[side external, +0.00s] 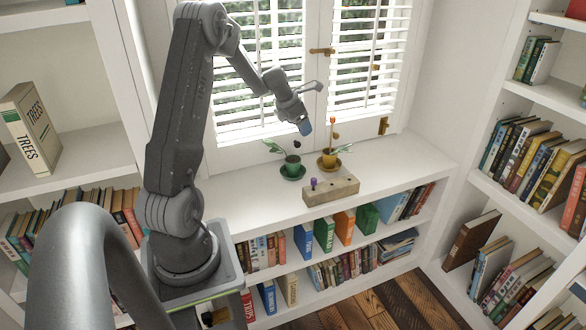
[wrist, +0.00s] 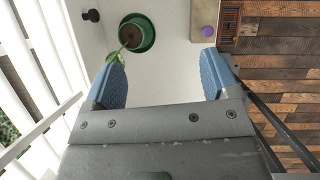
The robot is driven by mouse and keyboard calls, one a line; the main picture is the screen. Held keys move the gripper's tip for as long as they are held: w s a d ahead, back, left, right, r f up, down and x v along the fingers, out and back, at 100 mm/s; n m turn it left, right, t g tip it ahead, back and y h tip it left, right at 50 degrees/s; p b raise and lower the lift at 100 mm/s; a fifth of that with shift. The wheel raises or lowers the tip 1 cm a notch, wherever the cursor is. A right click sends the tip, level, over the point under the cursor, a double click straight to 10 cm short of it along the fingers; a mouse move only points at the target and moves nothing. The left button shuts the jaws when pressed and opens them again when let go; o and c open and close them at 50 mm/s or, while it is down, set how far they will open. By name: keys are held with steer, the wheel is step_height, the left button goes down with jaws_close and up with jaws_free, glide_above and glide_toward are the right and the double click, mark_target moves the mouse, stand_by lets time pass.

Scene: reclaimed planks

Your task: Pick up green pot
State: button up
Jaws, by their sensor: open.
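The green pot (side external: 292,168) holds a leafy plant and stands upright on a green saucer (side external: 284,175) on the white shelf top by the window. In the wrist view the green pot (wrist: 131,36) shows from above, with dark soil, beyond the fingertips and left of their middle. A leaf (wrist: 117,57) reaches toward the left finger. My gripper (wrist: 163,72) is open, with blue finger pads wide apart and nothing between them. In the side view my gripper (side external: 318,124) hangs above and slightly right of the green pot, apart from it.
A yellow pot (side external: 328,160) on its saucer stands right of the green pot. A wooden block (side external: 338,189) with a purple knob (side external: 313,183) lies in front. The slatted window (side external: 260,80) is close behind. The shelf top is clear at left and right.

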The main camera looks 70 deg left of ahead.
steer(key=s+a+f+n, duration=0.4)
steer(key=a+f+n, duration=0.3)
steer(key=a+f, duration=0.1)
glide_toward(292, 159)
steer(key=x, duration=0.3)
steer(key=shift+y, duration=0.3)
steer(key=shift+x, duration=3.15)
steer(key=shift+d, duration=0.2)
steer(key=shift+c, duration=0.4)
steer(key=c, duration=1)
steer(key=shift+o, duration=0.2)
step_height(292, 159, up, 13)
